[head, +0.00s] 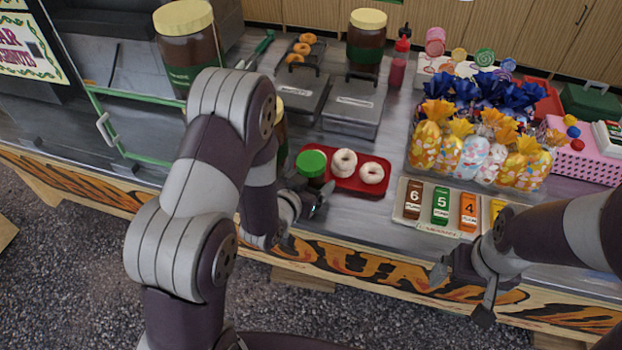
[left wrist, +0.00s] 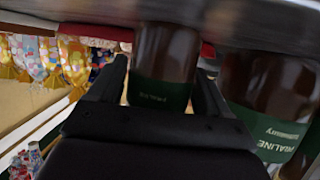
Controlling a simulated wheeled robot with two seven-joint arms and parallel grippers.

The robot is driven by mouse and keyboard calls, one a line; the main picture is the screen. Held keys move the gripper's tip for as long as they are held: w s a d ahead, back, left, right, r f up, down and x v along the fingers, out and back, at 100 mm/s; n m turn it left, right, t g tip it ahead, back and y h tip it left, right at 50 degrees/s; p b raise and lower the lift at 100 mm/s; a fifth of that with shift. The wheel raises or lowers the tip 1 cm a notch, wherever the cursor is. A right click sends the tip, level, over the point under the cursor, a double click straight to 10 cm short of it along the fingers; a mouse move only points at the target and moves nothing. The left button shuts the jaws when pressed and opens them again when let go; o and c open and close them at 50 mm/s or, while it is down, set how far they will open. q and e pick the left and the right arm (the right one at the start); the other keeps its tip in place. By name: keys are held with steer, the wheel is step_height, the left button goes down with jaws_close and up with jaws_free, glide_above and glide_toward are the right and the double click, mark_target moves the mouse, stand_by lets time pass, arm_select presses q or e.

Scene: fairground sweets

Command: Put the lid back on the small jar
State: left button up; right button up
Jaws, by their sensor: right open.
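I cannot tell whether the lid is seated or only resting there. My left gripper (head: 312,203) is low at the near side of this jar, partly hidden by my arm. In the left wrist view a brown jar with a green label (left wrist: 162,92) shows between the two fingers; contact is unclear. My right gripper (head: 462,292) is open and empty at the counter's front edge, right of the small jar.
The red tray (head: 342,183) holds two white donuts. A number-card tray (head: 424,228) and bagged sweets (head: 470,155) are to the right. Larger praline jars (head: 187,50) (head: 367,40) and lidded grey containers (head: 352,105) stand behind. Bare counter lies before the red tray.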

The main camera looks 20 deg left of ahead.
mark_target(306, 173)
arm_select(q)
steer(key=c, duration=1)
steer(key=shift+o, duration=0.3)
steer(key=shift+r, duration=0.1)
step_height(306, 173, up, 4)
steer(key=shift+r, duration=0.25)
steer(key=s+d+r, duration=0.5)
steer(key=d+r, duration=0.1)
steer(key=d, duration=0.4)
steer(key=shift+s+d+r+p, duration=0.2)
steer(key=shift+r+p, duration=0.05)
steer(key=shift+p, duration=0.1)
steer(key=o, duration=0.6)
steer(key=c, duration=0.8)
steer(key=shift+o, duration=0.2)
